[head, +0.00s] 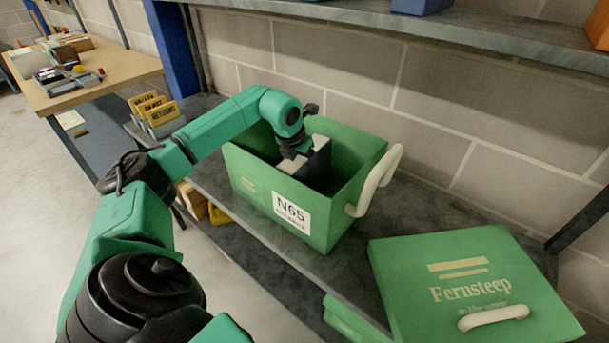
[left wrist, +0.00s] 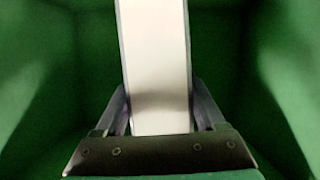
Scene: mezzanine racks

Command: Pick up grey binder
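A binder (head: 318,166) with a dark side and a pale edge stands inside the green box (head: 345,228) marked N65. My left arm reaches over the box's rim from the left. My left gripper (head: 292,150) is down inside the box at the binder. In the left wrist view, the binder's pale grey-white edge (left wrist: 155,45) runs up between the two fingers of my left gripper (left wrist: 158,95). One finger lies close along each side; whether they press on it is not clear. The binder's lower part is hidden in the box. My right gripper is not in view.
The box stands on a dark grey shelf (head: 262,270) against a block wall. A green Fernsteep lid (head: 425,275) lies at the right. A pale handle (head: 377,182) sticks out from the box. An upper shelf (head: 480,32) runs overhead. Yellow-tabbed files (head: 153,108) stand at the left.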

